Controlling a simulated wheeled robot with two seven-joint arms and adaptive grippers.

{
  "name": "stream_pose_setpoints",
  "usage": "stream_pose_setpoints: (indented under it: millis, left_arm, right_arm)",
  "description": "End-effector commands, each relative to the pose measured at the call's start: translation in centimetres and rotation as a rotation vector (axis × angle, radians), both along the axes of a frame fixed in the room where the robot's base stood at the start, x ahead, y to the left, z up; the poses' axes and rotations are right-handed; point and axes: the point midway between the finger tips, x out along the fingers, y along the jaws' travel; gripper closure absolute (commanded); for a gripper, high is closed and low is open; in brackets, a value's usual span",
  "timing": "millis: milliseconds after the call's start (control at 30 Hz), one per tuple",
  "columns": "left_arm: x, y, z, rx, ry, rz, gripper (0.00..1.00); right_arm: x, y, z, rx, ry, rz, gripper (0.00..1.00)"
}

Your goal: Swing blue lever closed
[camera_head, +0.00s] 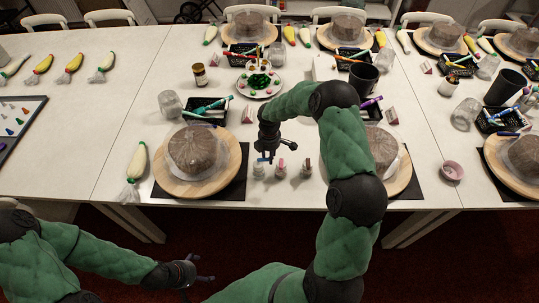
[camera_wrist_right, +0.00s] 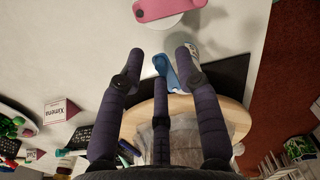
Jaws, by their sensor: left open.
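The blue lever (camera_head: 261,161) is on top of a small pale bottle (camera_head: 259,173) at the table's front edge, between two turntables. In the right wrist view the blue lever (camera_wrist_right: 165,69) shows between the spread fingertips of my right gripper (camera_wrist_right: 160,54), beside the finger on the right; contact cannot be told. In the head view my right gripper (camera_head: 267,154) points down just above the blue lever. Its fingers are apart, with nothing held. My left gripper (camera_head: 197,270) is open and empty, low in front of the table.
Two similar bottles, one with a pink lever (camera_head: 281,162), stand close to the right. A cake (camera_head: 198,150) on a wooden turntable (camera_head: 174,184) stands at the left, another turntable (camera_head: 400,181) at the right. A plate of sweets (camera_head: 244,90) is behind.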

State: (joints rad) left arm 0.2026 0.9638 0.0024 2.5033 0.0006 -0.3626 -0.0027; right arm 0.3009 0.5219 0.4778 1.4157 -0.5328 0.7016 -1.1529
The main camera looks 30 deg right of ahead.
Motion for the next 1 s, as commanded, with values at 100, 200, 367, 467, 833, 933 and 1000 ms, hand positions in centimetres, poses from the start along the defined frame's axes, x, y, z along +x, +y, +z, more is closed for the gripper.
stream_pose_setpoints:
  millis: [100,200,367,467,833,933,1000]
  left_arm:
    - [0.0,0.0,0.0,0.000,0.000,0.000,0.11]
    - [0.0,0.0,0.0,0.000,0.000,0.000,0.11]
    - [0.0,0.0,0.0,0.000,0.000,0.000,0.11]
    - [0.0,0.0,0.0,0.000,0.000,0.000,0.11]
    - [0.0,0.0,-0.6,0.000,0.000,0.000,0.11]
    - [0.0,0.0,-1.0,0.000,0.000,0.000,0.11]
    - [0.0,0.0,-1.2,0.000,0.000,0.000,0.11]
  right_arm:
    - [0.0,0.0,0.0,0.000,0.000,0.000,0.77]
    - [0.0,0.0,0.0,0.000,0.000,0.000,1.00]
    - [0.0,0.0,0.0,0.000,0.000,0.000,1.00]
    - [0.0,0.0,0.0,0.000,0.000,-0.004,1.00]
    - [-0.6,0.4,-0.1,0.001,0.001,-0.145,1.00]
    - [-0.9,0.6,-0.1,0.001,0.001,-0.226,1.00]
    - [-1.1,0.8,-0.1,0.001,0.000,-0.289,1.00]
